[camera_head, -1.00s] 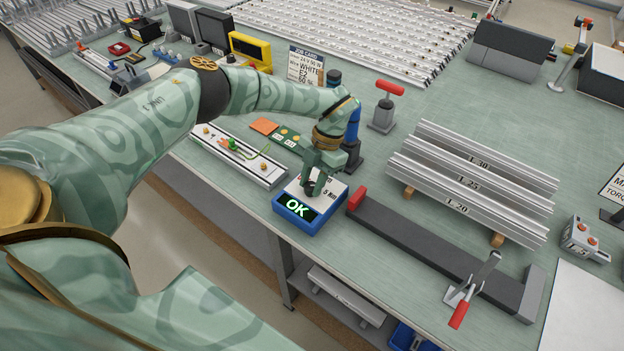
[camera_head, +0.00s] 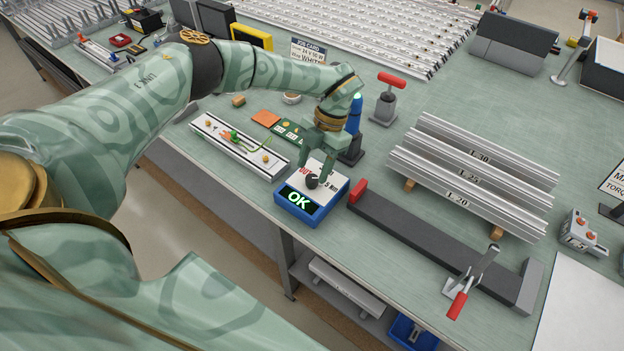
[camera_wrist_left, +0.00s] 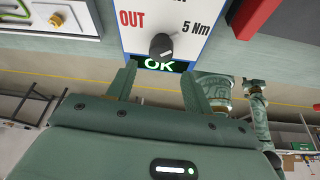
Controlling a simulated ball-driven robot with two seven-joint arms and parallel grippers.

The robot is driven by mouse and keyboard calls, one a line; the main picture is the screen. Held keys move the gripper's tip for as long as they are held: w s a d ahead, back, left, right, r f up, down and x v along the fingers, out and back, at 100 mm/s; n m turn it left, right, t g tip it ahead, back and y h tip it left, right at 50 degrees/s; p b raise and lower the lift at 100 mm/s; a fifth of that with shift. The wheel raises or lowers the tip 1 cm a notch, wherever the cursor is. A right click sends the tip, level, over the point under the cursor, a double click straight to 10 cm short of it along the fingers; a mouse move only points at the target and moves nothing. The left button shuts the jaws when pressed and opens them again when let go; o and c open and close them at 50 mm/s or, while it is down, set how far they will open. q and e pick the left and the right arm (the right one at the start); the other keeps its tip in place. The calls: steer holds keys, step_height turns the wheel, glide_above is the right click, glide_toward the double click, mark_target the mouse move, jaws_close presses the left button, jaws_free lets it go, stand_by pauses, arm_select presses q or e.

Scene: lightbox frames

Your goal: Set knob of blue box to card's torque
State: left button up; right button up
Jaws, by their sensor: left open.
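The blue box (camera_head: 335,207) stands at the table's front edge, with a white top and a lit "OK" display. Its dark round knob (camera_head: 312,181) shows in full; it also shows in the left wrist view (camera_wrist_left: 161,46), between the printed "OUT" and "5 Nm". My left gripper (camera_head: 319,170) is open and empty, its fingers just above and behind the knob, apart from it. A job card (camera_head: 307,50) at the back is partly hidden by my left arm. Another card (camera_head: 616,180), cut off at the right edge, shows "TORQU". My right gripper is not in view.
A dark blue-topped post (camera_head: 354,130) stands close behind my left gripper. A rail with wires (camera_head: 238,145) lies left of the box. A dark bar fixture (camera_head: 430,245) with a red-handled clamp (camera_head: 470,283) and stacked aluminium profiles (camera_head: 470,180) lie to the right.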

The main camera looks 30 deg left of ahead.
arm_select(q)
steer(key=s+d+r+p, duration=0.2)
steer(key=s+d+r, duration=0.5)
steer(key=s+r, duration=0.2)
steer(key=s, duration=0.2)
steer(key=shift+s+r, duration=0.15)
steer(key=shift+s, duration=0.25)
